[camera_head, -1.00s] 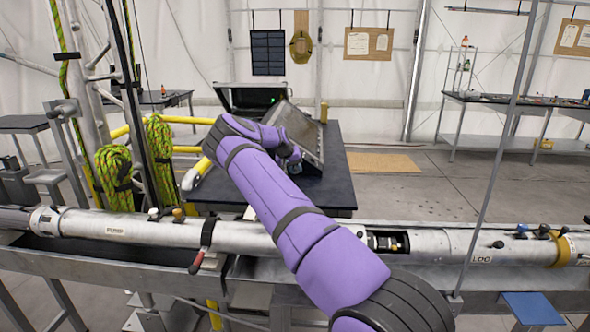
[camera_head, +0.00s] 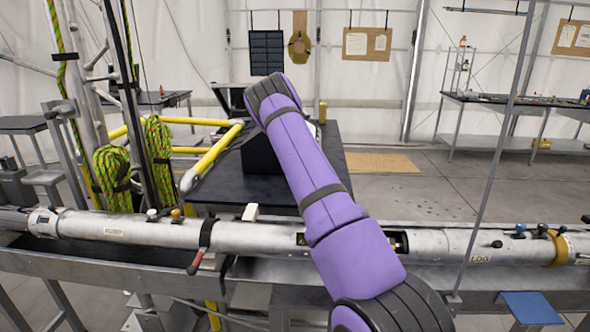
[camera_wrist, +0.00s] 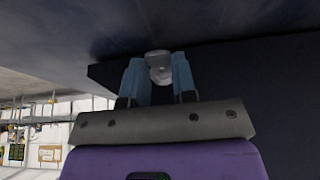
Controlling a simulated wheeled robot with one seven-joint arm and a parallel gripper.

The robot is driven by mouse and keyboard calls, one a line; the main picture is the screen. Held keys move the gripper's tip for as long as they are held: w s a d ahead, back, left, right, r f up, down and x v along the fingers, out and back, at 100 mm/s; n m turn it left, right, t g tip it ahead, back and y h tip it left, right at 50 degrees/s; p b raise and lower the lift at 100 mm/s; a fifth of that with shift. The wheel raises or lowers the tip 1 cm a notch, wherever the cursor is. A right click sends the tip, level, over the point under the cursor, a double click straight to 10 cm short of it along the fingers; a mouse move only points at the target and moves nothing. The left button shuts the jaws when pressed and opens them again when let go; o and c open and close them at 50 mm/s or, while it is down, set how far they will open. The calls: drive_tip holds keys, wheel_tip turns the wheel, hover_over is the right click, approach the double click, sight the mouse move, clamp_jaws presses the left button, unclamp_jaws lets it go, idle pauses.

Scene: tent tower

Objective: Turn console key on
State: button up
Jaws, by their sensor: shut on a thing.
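The console (camera_head: 260,157) stands on a black table beyond the long metal tube. My raised purple arm hides most of it in the head view, and my gripper is hidden there too. In the wrist view my gripper (camera_wrist: 158,70) has its two blue fingers on either side of a small rounded grey-white piece (camera_wrist: 158,60), shut on it. The piece sits against a dark surface. It may be the console key, but its shape and turn angle are too unclear to tell.
The black table (camera_head: 225,190) has bare room left of the console. A yellow rail (camera_head: 212,155) runs beside it. The long metal tube (camera_head: 130,228) crosses in front, under my arm. Coiled ropes (camera_head: 113,175) hang at left.

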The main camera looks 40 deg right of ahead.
drive_tip(key=shift+f, duration=0.15)
drive_tip(key=o, duration=0.9)
drive_tip(key=v, duration=1.1)
drive_tip(key=shift+d, duration=0.1)
